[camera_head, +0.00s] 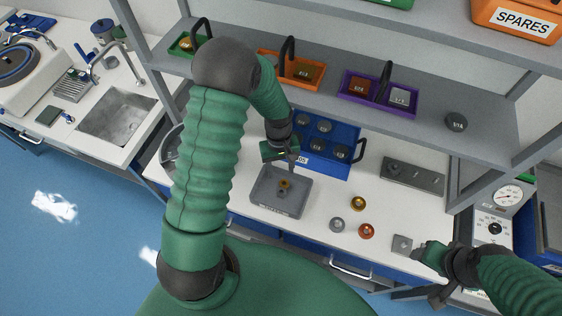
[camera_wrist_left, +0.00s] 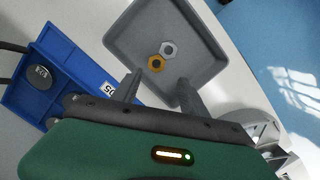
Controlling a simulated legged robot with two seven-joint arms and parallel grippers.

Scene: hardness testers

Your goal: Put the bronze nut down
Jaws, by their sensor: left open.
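The bronze nut (camera_head: 284,184), a golden hexagon with a dark hole, is in the grey tray (camera_head: 262,199) on the bench. In the left wrist view the bronze nut (camera_wrist_left: 156,63) lies beside a silver-grey nut (camera_wrist_left: 169,48), very close to it; I cannot tell whether they touch. My left gripper (camera_head: 291,160) is over the back part of the tray. In the left wrist view its two fingers (camera_wrist_left: 158,84) are spread apart with nothing between them, and the bronze nut lies just beyond their tips. My right gripper (camera_head: 434,272) is spread and empty at the front right.
A blue bin (camera_head: 351,131) with several round dark pieces stands behind the tray. Gold (camera_head: 358,203), grey (camera_head: 337,225) and copper-coloured (camera_head: 366,231) rings lie to its right. A shelf (camera_head: 425,125) with small bins overhangs the back. A dial tester (camera_head: 497,215) stands at right.

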